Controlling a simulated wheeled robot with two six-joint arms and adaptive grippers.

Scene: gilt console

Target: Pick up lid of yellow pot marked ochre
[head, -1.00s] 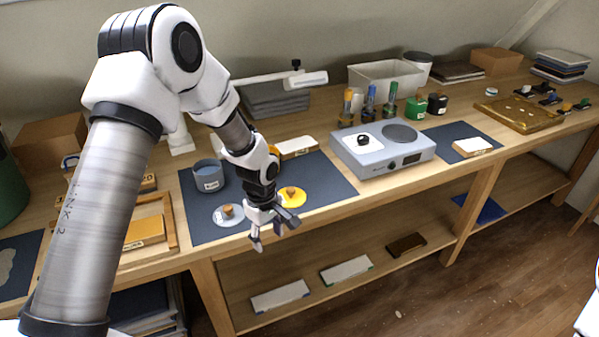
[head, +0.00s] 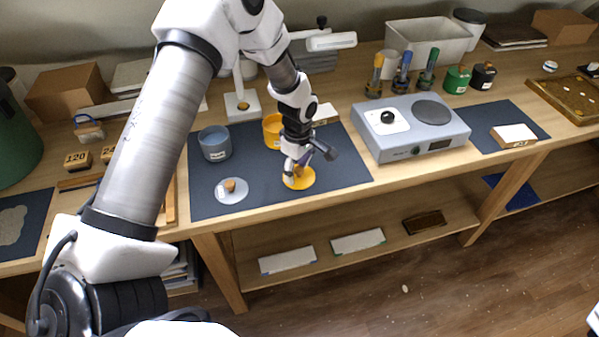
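The yellow lid (head: 301,181) lies flat on the dark mat (head: 345,172) near the table's front edge, with its small cork knob partly hidden by my gripper. The yellow pot (head: 271,130) stands behind it, partly covered by my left arm; no marking can be read on it. My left gripper (head: 298,169) points down at the lid, its fingers spread and close around the knob. The lid is not lifted. My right gripper is not in view.
A blue-grey pot (head: 214,144) and its grey lid (head: 231,191) with a cork knob are left of the yellow lid. A hotplate device (head: 411,127) stands to the right. A white block (head: 325,113) lies behind my gripper.

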